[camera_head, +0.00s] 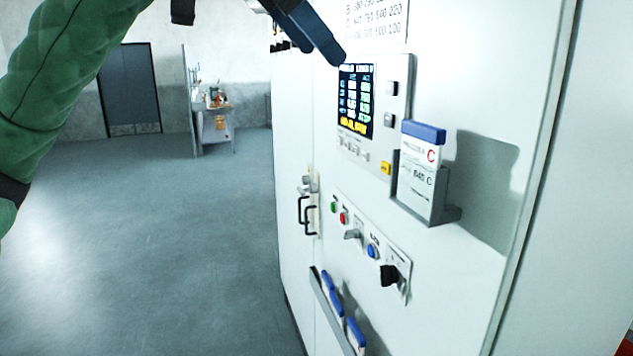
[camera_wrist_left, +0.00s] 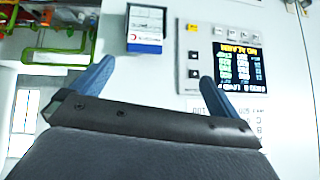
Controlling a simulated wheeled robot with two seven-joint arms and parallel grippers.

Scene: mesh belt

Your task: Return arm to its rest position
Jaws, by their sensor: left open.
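My left arm (camera_head: 50,80) in its green sleeve comes in from the left in the head view. My left gripper (camera_head: 335,58) is at the top of that view, its blue finger by the upper left of the display panel. In the left wrist view the left gripper (camera_wrist_left: 152,80) has its two blue fingers wide apart with nothing between them. A white card with a blue top (camera_head: 420,178) stands in a grey holder on the cabinet; it also shows in the left wrist view (camera_wrist_left: 146,30), beyond the fingers. My right gripper is not in view.
The white cabinet (camera_head: 480,130) fills the right side, with a display (camera_head: 355,100), buttons, a black knob (camera_head: 389,276) and handles (camera_head: 308,215). A lower rack (camera_head: 325,310) holds several blue-topped cards. Open floor (camera_head: 150,250) lies left, with a bench (camera_head: 215,130) and door (camera_head: 130,90) behind.

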